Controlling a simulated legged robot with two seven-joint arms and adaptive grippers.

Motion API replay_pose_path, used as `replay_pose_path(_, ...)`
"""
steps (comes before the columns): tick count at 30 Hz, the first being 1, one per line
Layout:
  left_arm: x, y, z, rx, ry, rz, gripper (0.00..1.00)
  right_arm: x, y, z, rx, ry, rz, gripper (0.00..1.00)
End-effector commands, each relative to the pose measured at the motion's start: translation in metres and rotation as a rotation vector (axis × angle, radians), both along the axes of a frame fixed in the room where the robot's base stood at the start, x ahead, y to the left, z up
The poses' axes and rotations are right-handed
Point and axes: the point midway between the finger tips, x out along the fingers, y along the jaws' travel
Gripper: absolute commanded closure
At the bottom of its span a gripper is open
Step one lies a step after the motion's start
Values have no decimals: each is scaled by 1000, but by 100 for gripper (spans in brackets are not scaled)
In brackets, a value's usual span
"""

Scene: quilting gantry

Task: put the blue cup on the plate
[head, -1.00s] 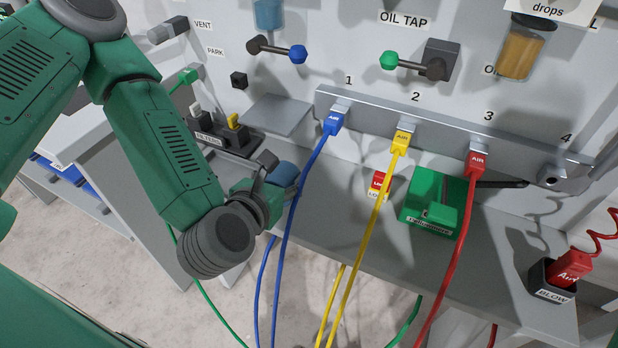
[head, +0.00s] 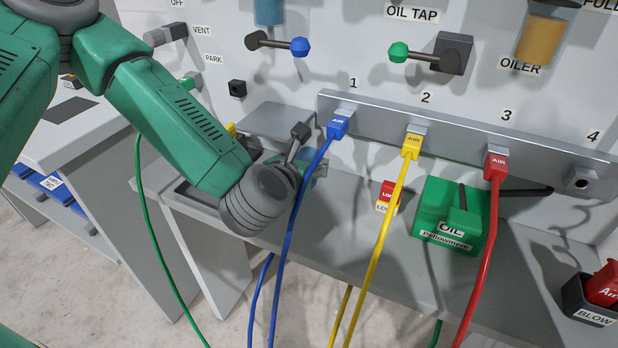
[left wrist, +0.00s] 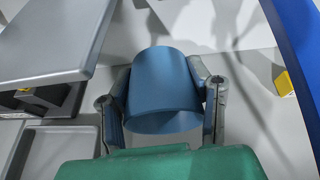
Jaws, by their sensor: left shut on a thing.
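The blue cup (left wrist: 163,85) is between the two fingers of my left gripper (left wrist: 160,108) in the left wrist view, and the gripper is shut on it. In the head view my left gripper (head: 308,150) is in front of the panel, just left of the blue hose, and hides most or all of the cup. A flat grey plate (head: 270,119) juts from the panel, left of and behind the gripper. It also shows at the upper left of the left wrist view (left wrist: 50,40), apart from the cup. My right gripper is in neither view.
Blue (head: 320,157), yellow (head: 397,185) and red (head: 487,210) hoses hang from the numbered rail (head: 455,128), the blue one close beside my gripper. A green oil box (head: 450,215) stands on the grey bench (head: 350,240). A shallow tray (left wrist: 50,150) lies below the plate.

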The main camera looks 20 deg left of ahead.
Motion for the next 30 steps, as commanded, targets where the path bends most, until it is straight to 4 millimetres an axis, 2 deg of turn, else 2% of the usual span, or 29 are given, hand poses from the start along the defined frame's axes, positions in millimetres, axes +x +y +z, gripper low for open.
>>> replay_pose_path(6,-1,0,-39,4,3,-2,83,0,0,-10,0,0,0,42)
replay_pose_path(9,8,-1,-43,2,-2,-1,83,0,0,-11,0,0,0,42)
replay_pose_path(19,7,0,-47,0,0,0,83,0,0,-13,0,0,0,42)
replay_pose_path(20,7,0,-46,0,0,0,44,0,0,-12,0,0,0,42)
replay_pose_path(21,8,0,-45,1,0,0,34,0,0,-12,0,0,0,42)
replay_pose_path(30,7,0,-44,1,0,-1,34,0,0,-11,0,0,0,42)
